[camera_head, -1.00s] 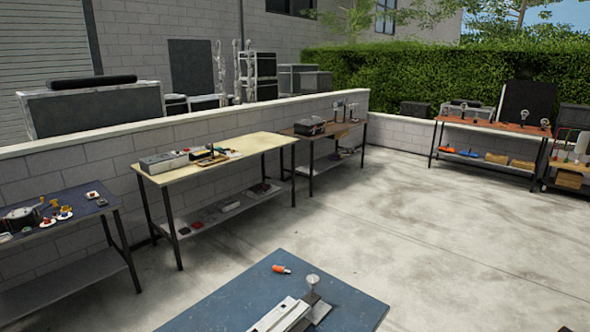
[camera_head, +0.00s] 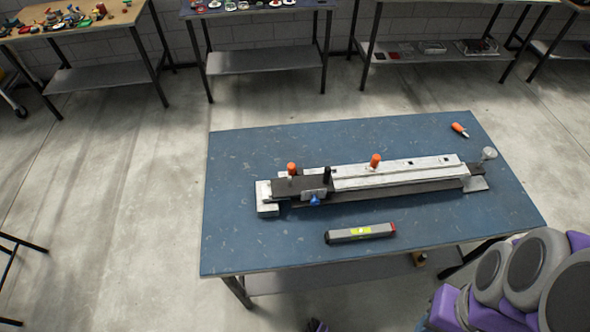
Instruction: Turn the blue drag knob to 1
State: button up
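A small blue knob (camera_head: 315,201) sits low on the front side of a long grey and white device (camera_head: 400,174), near its left end. The device lies along a blue table (camera_head: 240,160). Two orange knobs stand on it, one at the left (camera_head: 292,168) and one near the middle (camera_head: 375,160). A black upright post (camera_head: 327,174) stands near the blue knob. Any number markings are too small to read. Purple and grey arm links of mine fill the lower right corner. My gripper's fingertips cannot be made out.
An orange-handled tool (camera_head: 459,130) lies at the table's back right. Other workbenches (camera_head: 265,60) line the wall. The floor left of the table is clear.

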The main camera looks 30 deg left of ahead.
aim_at(315, 202)
jog(key=k+u, duration=0.1)
jog(key=u, duration=1.15)
